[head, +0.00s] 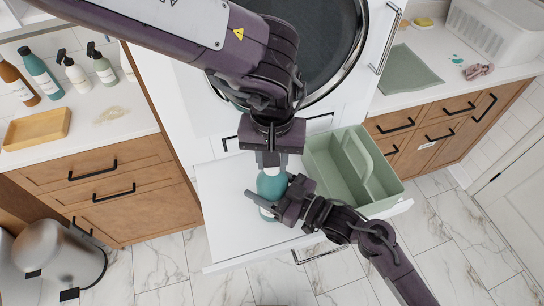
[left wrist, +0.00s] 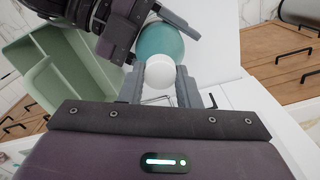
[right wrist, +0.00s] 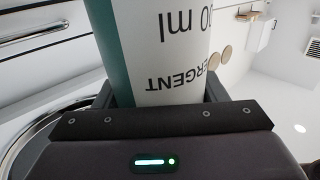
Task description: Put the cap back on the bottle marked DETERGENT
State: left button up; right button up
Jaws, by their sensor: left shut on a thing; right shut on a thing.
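The teal bottle (head: 271,184) stands on the white pulled-out surface, below my left gripper (head: 269,166). The right wrist view shows its white label (right wrist: 178,60) reading "...ERGENT", upside down. My right gripper (head: 275,203) is shut around the bottle's body from the side. In the left wrist view the round white cap (left wrist: 160,73) sits between the left fingers, which are shut on it. The cap lies over the bottle's teal top (left wrist: 162,42). Whether it touches or is seated on the neck is hidden.
A green caddy (head: 385,190) with a handle stands close to the right of the bottle. The white surface (head: 222,205) is clear to the left. A round-doored machine (head: 325,50) is behind. Other bottles (head: 76,75) and a wooden tray (head: 38,129) are on the left counter.

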pick_arm(q)
jog(key=shift+m, duration=0.3)
jog(key=o, duration=0.9)
jog(key=shift+r, duration=2.25)
jog(key=shift+c, duration=0.2)
